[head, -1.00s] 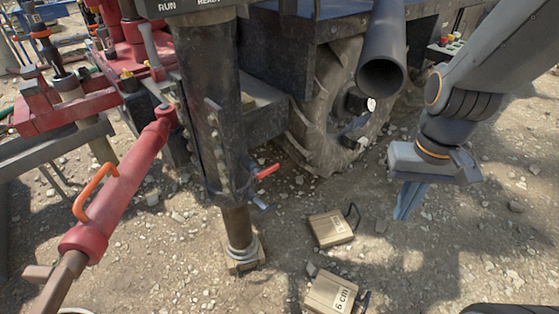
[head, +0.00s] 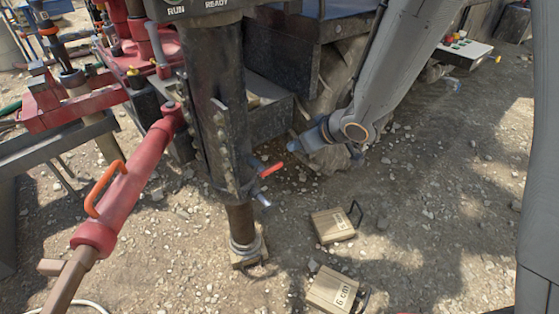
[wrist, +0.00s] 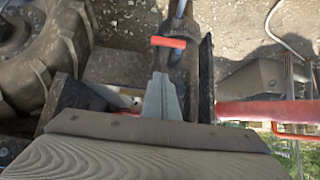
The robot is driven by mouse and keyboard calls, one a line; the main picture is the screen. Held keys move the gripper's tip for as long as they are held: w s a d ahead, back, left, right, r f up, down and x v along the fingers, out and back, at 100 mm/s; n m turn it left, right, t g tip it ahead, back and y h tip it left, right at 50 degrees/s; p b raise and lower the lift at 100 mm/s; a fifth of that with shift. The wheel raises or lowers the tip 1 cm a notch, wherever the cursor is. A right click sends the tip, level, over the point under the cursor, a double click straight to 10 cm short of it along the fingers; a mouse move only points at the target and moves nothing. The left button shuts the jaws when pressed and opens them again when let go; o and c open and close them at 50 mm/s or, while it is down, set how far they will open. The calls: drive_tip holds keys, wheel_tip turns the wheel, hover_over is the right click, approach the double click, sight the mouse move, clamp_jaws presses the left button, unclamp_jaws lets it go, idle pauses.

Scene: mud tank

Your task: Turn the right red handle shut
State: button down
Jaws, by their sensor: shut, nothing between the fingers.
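A small red handle (head: 271,170) sticks out to the right from the lower part of the dark vertical column (head: 222,120) in the head view. In the wrist view the red handle (wrist: 168,42) lies crosswise just beyond my fingertips. My gripper (head: 292,146) is shut and empty, just above and to the right of the handle in the head view. Its blue-grey fingers also show in the wrist view (wrist: 162,78), pointing at the handle. I cannot tell whether the fingertips touch it.
A metal stub (head: 263,199) juts out just below the handle. A large tyre (wrist: 45,60) stands close by. Two boxes (head: 333,225) (head: 335,291) lie on the gravel. A red cylinder with an orange grip (head: 125,190) slants at the left. Open gravel lies to the right.

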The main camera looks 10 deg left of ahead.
drive_tip(key=s+d+f+x, duration=0.1)
drive_tip(key=f+x, duration=0.1)
drive_tip(key=x, duration=1)
drive_tip(key=shift+f, duration=0.35)
drive_tip(key=shift+w, duration=0.15)
drive_tip(key=shift+d+p, duration=0.2)
drive_tip(key=shift+p, duration=0.25)
